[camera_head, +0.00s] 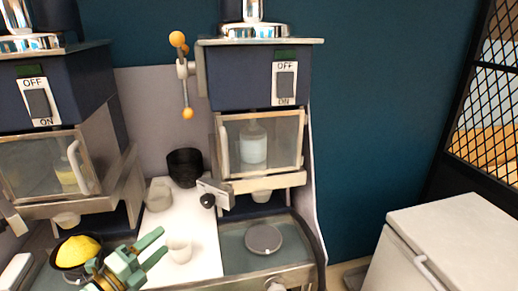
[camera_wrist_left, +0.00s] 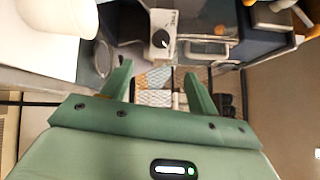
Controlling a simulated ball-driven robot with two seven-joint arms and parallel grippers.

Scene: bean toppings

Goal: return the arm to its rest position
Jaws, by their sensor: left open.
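My left gripper (camera_head: 138,257) is green and sits at the lower left of the head view, above the front of the counter. It is open, and nothing shows between its fingers. In the left wrist view its two fingers (camera_wrist_left: 158,88) stand wide apart. It is just left of a small white cup (camera_head: 179,250) and right of a dark bowl with yellow contents (camera_head: 77,251). My right gripper does not show in either view.
Two machines with OFF/ON switches stand at the back, one left and one in the middle (camera_head: 262,80). A black cup (camera_head: 185,166) and a clear container (camera_head: 158,195) stand on the white counter (camera_head: 205,228). A round grey disc (camera_head: 263,238) lies at the right machine's base. A white chest (camera_head: 450,240) stands right.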

